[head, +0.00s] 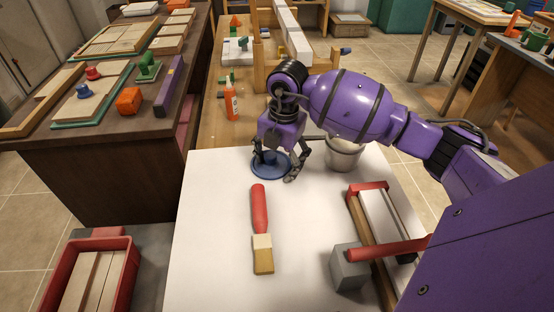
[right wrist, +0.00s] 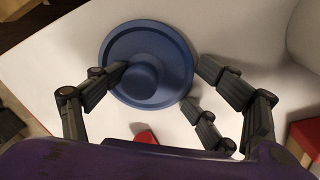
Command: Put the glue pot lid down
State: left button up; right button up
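The glue pot lid is a blue disc (head: 256,172) with a round knob, and it appears to lie flat on the white tabletop near its far edge. In the right wrist view the lid (right wrist: 176,48) shows from above. My right gripper (head: 281,167) is over it, with its fingers spread. In the right wrist view the gripper (right wrist: 158,88) has one finger over the lid close to the knob and the other fingers near the rim, clear of the knob. The pale grey glue pot (head: 343,158) stands open just right of the gripper. My left gripper is not in view.
A red-handled brush (head: 261,225) lies in front of the lid. A red-and-wood frame and a grey block (head: 349,270) are at the right of the white table (head: 210,230). An orange bottle (head: 231,101) stands behind. The table's left front is clear.

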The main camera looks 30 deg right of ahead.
aim_at(281, 168)
jog(key=shift+s, duration=0.15)
notch_tip(281, 168, up, 14)
jog(key=shift+s+d+f+p, duration=0.25)
jog(key=shift+s+d+p, duration=0.05)
jog(key=shift+s+p, duration=0.1)
dwell(0.6)
jog(key=shift+s+f, duration=0.1)
